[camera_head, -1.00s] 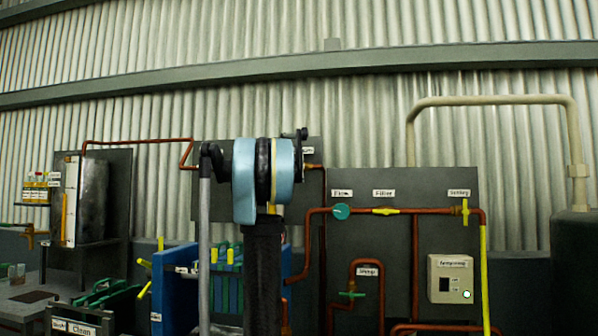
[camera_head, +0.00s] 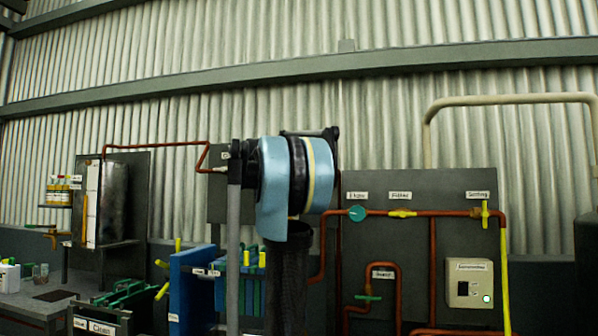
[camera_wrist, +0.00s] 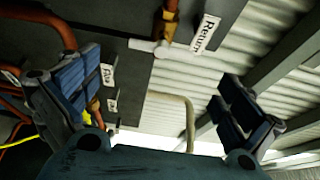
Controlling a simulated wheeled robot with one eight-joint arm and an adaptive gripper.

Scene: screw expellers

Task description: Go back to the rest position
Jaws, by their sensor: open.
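My gripper (camera_wrist: 160,103) is open and empty in the wrist view, its two blue-padded fingers wide apart at left and right. Between and beyond them show a white valve handle (camera_wrist: 150,48) on a brass fitting, a "Return" label (camera_wrist: 205,34) and the corrugated wall. Nothing touches the fingers. In the head view my folded arm stands in the middle, in front of the dark panels; I cannot clearly make out the gripper there.
A pipe panel (camera_head: 395,250) with copper pipes, a teal valve (camera_head: 357,213) and a yellow valve (camera_head: 485,214) stands at right. A switch box (camera_head: 472,283) is mounted there. A blue filter press (camera_head: 190,290) stands left of my arm, and a bench (camera_head: 35,305) at far left.

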